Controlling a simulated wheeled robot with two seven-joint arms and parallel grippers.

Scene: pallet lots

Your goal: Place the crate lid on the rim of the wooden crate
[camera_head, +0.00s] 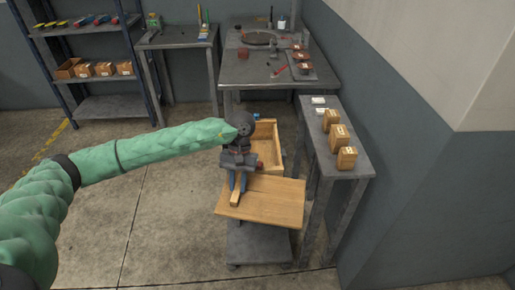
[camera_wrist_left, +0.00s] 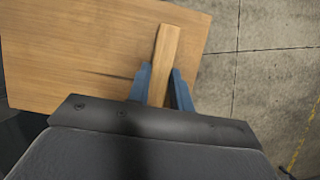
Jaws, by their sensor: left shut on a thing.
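The crate lid (camera_head: 277,200) is a flat light-brown wooden board with a raised wooden bar as its handle. My left gripper (camera_head: 238,184) is shut on that bar, and the lid hangs below it, slightly tilted. The wooden crate (camera_head: 268,150) stands behind the lid in the head view, its open top partly hidden by my gripper and the lid. The lid is in front of the crate, not over its whole opening. In the left wrist view the lid (camera_wrist_left: 75,45) fills the upper left, with the bar between the blue fingers (camera_wrist_left: 160,88). My right gripper is not in view.
The crate is on a low grey stand (camera_head: 258,243). A narrow grey table (camera_head: 343,163) at the right holds several small wooden boxes and white items. A larger grey table (camera_head: 240,70) with tools stands behind. Shelves (camera_head: 90,107) are at the back left. The floor at left is clear.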

